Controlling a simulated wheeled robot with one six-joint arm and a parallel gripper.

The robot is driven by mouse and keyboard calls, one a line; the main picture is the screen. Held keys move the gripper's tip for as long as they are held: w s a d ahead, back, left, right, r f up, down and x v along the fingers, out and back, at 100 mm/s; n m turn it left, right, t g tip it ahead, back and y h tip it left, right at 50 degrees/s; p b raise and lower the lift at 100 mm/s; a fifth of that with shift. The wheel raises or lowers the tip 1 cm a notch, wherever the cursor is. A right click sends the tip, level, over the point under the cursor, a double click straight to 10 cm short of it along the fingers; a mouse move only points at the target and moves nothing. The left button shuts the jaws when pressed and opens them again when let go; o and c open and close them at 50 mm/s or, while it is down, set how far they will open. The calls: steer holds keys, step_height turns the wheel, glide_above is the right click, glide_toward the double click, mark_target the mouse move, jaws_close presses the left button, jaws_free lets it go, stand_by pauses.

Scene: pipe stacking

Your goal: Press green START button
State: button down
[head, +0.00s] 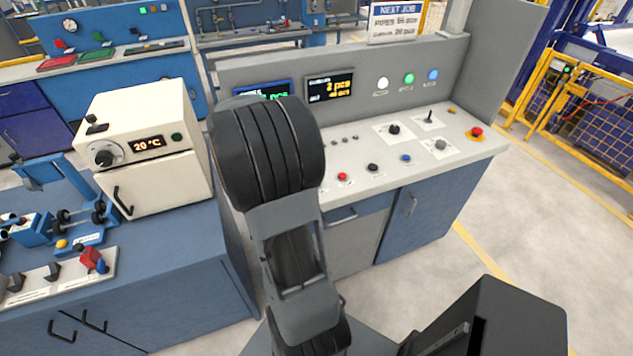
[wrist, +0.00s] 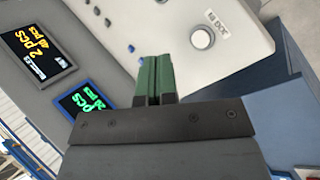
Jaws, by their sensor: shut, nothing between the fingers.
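My gripper (wrist: 157,60) shows in the wrist view, its two green fingers shut together over the pale console top, with nothing held. In the head view my arm hides it. No button that I can read as START shows. A round green light or button (head: 409,79) is on the console's upright panel in the head view, between a white one (head: 383,84) and a blue one (head: 433,75); its label is too small to read. The wrist view shows a large white round button (wrist: 201,37) with a label right of the fingers. Whatever lies behind the fingers is hidden.
The console top (head: 455,135) also bears a red button (head: 342,177), a black one (head: 373,167), a blue one (head: 406,158), a lever (head: 430,117) and a red mushroom button (head: 476,132). A cream oven (head: 160,185) stands left of my arm.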

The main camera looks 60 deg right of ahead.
steer(key=s+d+f+g, duration=0.1)
steer(key=s+d+f, duration=0.1)
steer(key=d, duration=0.4)
steer(key=s+d+f+n+g+h, duration=0.1)
steer(key=s+d+f, duration=0.1)
steer(key=d, duration=0.4)
steer(key=shift+s+f+g, duration=0.3)
steer(key=shift+f+g, duration=0.05)
steer(key=shift+g, duration=0.05)
steer(key=shift+f, duration=0.15)
step_height(320, 180, down, 9)
steer(key=b, duration=0.6)
steer(key=shift+r, duration=0.2)
steer(key=shift+f, duration=0.1)
stand_by(1.0)
steer(key=shift+f+b, duration=0.25)
steer(key=shift+b, duration=0.3)
steer(key=shift+f+b, duration=0.35)
steer(key=shift+f, duration=0.05)
stand_by(0.4)
steer(key=shift+r, duration=0.1)
stand_by(0.3)
steer(key=shift+r+p, duration=0.5)
steer(key=shift+r, duration=0.2)
